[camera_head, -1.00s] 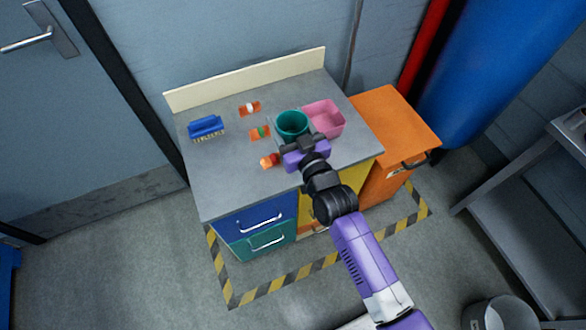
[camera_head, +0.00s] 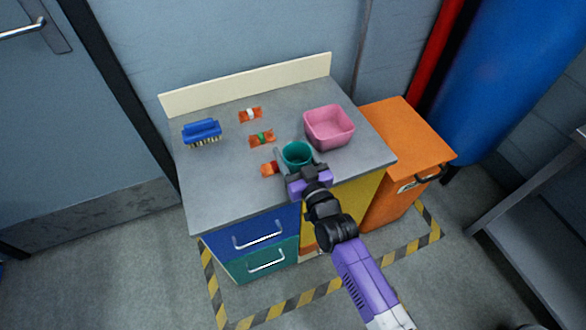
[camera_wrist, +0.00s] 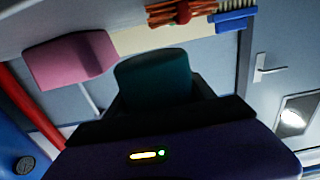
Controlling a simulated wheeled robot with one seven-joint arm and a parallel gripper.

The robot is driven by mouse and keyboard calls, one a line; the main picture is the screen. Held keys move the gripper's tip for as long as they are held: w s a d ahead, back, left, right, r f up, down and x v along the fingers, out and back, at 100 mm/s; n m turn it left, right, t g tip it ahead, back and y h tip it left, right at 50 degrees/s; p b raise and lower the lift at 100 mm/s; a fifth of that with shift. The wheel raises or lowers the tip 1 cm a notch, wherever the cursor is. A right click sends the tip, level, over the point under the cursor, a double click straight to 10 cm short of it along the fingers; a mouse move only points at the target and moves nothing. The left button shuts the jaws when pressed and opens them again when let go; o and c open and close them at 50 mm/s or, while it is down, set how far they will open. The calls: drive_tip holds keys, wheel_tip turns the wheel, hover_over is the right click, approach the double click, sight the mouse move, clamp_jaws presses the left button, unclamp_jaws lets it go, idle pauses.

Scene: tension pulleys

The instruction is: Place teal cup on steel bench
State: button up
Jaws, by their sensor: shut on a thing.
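The teal cup (camera_head: 297,154) is upright between the fingers of my gripper (camera_head: 298,164), over the front part of the grey-topped workbench cabinet in the head view. My gripper is shut on the cup. In the wrist view the cup (camera_wrist: 153,80) shows dark teal in front of the gripper body, its lower part hidden. Whether the cup touches the grey top cannot be told. A steel-looking bench (camera_head: 535,185) stands at the right edge of the head view, partly cut off.
On the grey top (camera_head: 225,185) are a pink bin (camera_head: 329,128), a blue brush (camera_head: 202,131) and several small orange bundles (camera_head: 262,138). An orange cabinet (camera_head: 400,140) adjoins it on the right. A blue cylinder (camera_head: 490,75) stands behind. Open floor lies between cabinet and bench.

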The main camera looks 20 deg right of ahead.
sight(293, 160)
drive_tip(key=shift+f+b, duration=0.95)
drive_tip(key=shift+f, duration=1.25)
drive_tip(key=shift+f, duration=0.1)
drive_tip(key=shift+f, duration=0.15)
drive_tip(key=o, duration=1.3)
drive_tip(key=shift+o, duration=0.2)
drive_tip(key=shift+r, duration=0.2)
drive_tip(key=shift+s, duration=0.25)
drive_tip(key=s+p, duration=0.1)
drive_tip(key=s, duration=1)
drive_tip(key=shift+s+p, duration=0.25)
drive_tip(key=shift+p, duration=0.15)
